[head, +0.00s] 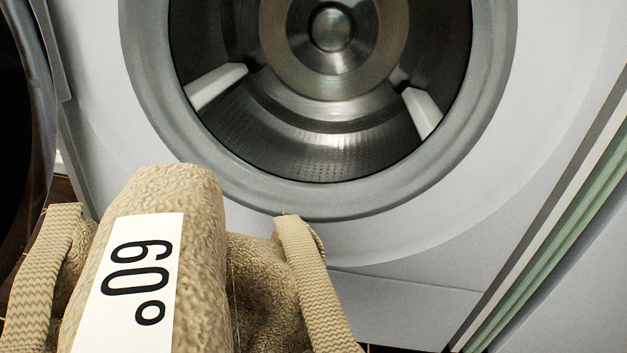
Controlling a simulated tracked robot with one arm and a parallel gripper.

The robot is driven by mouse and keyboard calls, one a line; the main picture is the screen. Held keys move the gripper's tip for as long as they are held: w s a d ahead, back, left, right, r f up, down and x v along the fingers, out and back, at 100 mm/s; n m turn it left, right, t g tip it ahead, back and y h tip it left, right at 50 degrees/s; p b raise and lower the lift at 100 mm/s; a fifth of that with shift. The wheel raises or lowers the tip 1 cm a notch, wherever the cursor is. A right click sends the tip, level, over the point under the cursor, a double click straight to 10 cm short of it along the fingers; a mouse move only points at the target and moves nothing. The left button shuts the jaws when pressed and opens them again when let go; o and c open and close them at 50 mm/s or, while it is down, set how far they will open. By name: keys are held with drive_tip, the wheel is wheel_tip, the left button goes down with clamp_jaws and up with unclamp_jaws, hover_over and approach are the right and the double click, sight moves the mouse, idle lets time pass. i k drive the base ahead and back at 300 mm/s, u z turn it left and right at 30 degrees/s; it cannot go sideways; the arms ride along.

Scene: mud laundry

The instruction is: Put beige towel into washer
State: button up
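A beige towel (203,265) fills the lower left of the head view, close to the camera. It is bunched, with a thick rounded fold in the middle and ribbed bands on both sides. A white label reading "60°" (131,283) lies on the fold. The washer (400,240) stands ahead with its round opening uncovered. Its metal drum (330,140) looks empty where I can see in. The towel is outside the drum, its top overlapping the lower left of the washer front in the picture. I cannot make out my gripper's fingers; what holds the towel is hidden.
The grey rim (330,200) surrounds the opening. A dark rounded part, perhaps the open door (20,130), is at the left edge. A slanted panel edge with green stripes (560,255) runs along the right. The space before the opening looks clear.

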sight(311, 170)
drive_tip(key=u, duration=0.05)
drive_tip(key=i, duration=1.7)
